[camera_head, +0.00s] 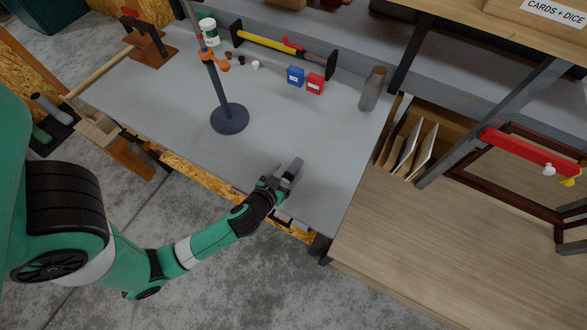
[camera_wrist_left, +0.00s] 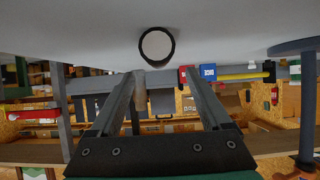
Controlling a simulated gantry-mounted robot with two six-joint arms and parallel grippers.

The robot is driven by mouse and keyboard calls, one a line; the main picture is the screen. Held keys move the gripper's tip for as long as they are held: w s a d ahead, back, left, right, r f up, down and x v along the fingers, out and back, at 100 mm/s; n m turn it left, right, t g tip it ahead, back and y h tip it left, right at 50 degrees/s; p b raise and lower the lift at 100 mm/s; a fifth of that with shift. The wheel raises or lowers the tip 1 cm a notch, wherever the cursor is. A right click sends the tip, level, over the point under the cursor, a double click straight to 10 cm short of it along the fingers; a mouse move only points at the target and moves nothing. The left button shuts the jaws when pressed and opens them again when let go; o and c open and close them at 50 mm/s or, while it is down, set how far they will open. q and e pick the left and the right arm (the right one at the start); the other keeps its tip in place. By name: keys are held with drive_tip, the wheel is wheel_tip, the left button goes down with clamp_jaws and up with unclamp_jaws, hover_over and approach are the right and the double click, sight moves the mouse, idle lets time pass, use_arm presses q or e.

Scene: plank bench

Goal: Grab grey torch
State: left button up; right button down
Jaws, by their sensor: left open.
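The grey torch (camera_head: 293,168) lies on the grey bench top near its front edge, just beyond my left gripper (camera_head: 277,179). In the left wrist view, which is upside down, the torch's round end (camera_wrist_left: 157,46) faces the camera as a pale disc in a dark ring. It lines up sideways with the gap between the two fingers of my left gripper (camera_wrist_left: 163,77), offset toward the bench surface. The fingers are apart with nothing held between them. Contact between finger and torch cannot be told. My right gripper is not in view.
A dark stand (camera_head: 229,118) with an orange clamp rises left of the gripper. Blue (camera_head: 295,75) and red (camera_head: 315,83) boxes and a greyish bottle (camera_head: 373,90) stand farther back. A wooden counter (camera_head: 430,250) lies to the right. The bench around the torch is clear.

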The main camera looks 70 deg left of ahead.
sight(293, 167)
use_arm(q)
drive_tip(key=x, duration=0.3)
drive_tip(key=shift+w+a, duration=0.1)
drive_tip(key=shift+w, duration=0.15)
clamp_jaws()
